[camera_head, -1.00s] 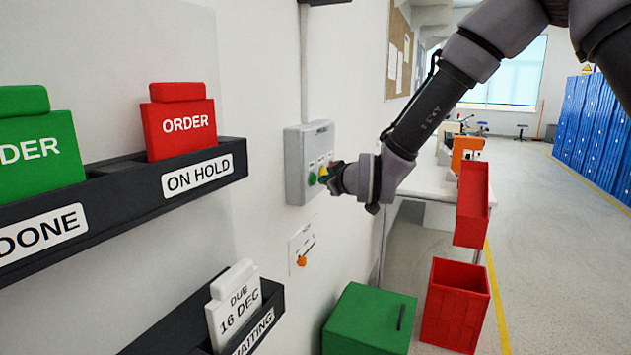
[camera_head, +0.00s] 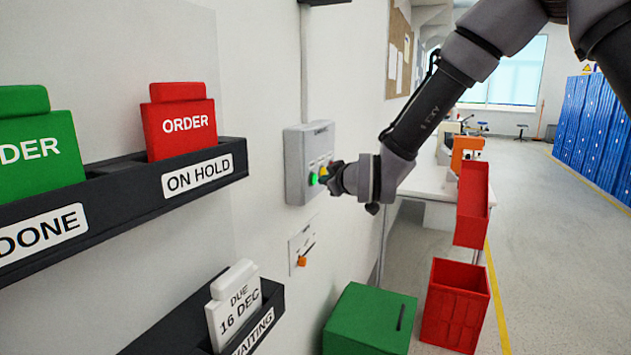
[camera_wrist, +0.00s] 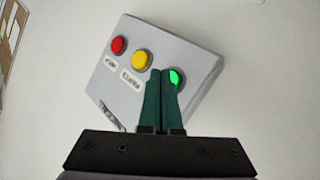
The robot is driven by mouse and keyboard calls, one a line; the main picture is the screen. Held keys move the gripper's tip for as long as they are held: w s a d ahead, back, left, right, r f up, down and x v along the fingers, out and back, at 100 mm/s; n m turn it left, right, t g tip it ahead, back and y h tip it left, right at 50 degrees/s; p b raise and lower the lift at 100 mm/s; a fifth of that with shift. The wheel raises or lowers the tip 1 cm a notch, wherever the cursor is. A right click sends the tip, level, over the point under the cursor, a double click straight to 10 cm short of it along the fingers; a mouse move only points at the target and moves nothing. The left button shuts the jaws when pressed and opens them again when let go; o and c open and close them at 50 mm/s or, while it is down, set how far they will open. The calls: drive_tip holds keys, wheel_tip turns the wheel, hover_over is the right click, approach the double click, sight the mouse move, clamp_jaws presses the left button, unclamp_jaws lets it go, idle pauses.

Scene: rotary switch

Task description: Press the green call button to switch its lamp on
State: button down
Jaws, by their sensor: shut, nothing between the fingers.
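The grey call box (camera_head: 297,165) is fixed to the white wall and also shows in the wrist view (camera_wrist: 205,62). It carries a red button (camera_wrist: 118,44), a yellow button (camera_wrist: 142,60) and a green button (camera_wrist: 177,79). The green button shines bright green, and it glows in the head view too (camera_head: 313,179). My gripper (camera_head: 329,177) is shut and empty, its fingertips at the green button. In the wrist view the dark green fingers (camera_wrist: 164,72) cover the left part of that button. I cannot tell whether the fingertips touch it.
An orange rotary knob (camera_head: 302,261) sits on a plate below the box. Card racks (camera_head: 120,190) stand out from the wall at left. A green box (camera_head: 368,322) and red bins (camera_head: 455,305) stand below and to the right.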

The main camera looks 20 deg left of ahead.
drive_tip(key=d, duration=0.6)
drive_tip(key=shift+s, duration=0.2)
idle(0.4)
drive_tip(key=w+d+r+m+h, duration=0.1)
drive_tip(key=d+r+m+h, duration=0.4)
drive_tip(key=d, duration=0.8)
drive_tip(key=d+r+m, duration=0.4)
drive_tip(key=d+r, duration=0.3)
drive_tip(key=d, duration=0.5)
drive_tip(key=s+d+r+m+g+h, duration=0.1)
drive_tip(key=s+d+m, duration=0.3)
drive_tip(key=s+d, duration=0.5)
drive_tip(key=s+d+r+m+g+h, duration=0.1)
drive_tip(key=s+d+r+m+g, duration=0.1)
drive_tip(key=s+d+m, duration=0.3)
drive_tip(key=s+d, duration=0.4)
drive_tip(key=shift+s+r+g+h, duration=0.25)
drive_tip(key=shift+g+h, duration=0.15)
